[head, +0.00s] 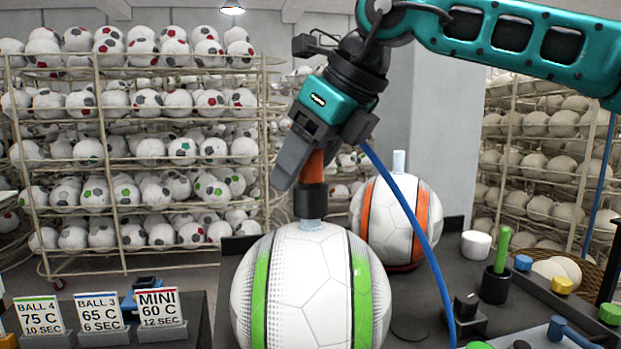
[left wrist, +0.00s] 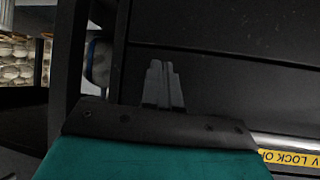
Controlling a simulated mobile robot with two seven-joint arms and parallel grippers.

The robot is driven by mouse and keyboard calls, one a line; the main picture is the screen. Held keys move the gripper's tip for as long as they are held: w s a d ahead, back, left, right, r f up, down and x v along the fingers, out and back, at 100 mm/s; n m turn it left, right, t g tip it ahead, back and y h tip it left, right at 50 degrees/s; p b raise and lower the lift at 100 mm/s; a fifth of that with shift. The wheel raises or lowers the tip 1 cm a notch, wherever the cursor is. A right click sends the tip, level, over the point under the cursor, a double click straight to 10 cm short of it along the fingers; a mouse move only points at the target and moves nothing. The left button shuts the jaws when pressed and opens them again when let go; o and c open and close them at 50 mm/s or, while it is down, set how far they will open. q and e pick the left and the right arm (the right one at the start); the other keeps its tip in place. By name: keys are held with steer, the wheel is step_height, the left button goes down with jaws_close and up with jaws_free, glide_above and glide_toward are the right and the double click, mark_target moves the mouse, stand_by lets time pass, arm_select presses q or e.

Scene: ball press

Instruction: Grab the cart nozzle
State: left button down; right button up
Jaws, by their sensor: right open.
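The nozzle (head: 310,190), with an orange grip, a black collar and a pale tip, stands upright on top of a white ball with green stripes (head: 312,290) in the head view. My right gripper (head: 302,160) is open at the nozzle's upper end, with a grey finger left of the orange part. The gripper hides the nozzle's top. A blue hose (head: 405,205) runs from behind the gripper down to the right; I cannot tell where it joins. My left gripper (left wrist: 163,85) shows only in the left wrist view, its grey fingers together and empty beside dark panels.
A white ball with orange stripes (head: 395,222) stands behind, a pale piece on top. The dark bench (head: 515,310) at right holds a green stick in a black cup (head: 495,285) and coloured knobs. Sign cards (head: 100,312) stand at lower left. Ball racks (head: 120,265) line the back.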

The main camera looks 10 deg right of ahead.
steer(key=c, duration=1.1)
steer(key=shift+r, duration=0.1)
step_height(320, 180, up, 20)
steer(key=p, duration=0.2)
stand_by(0.4)
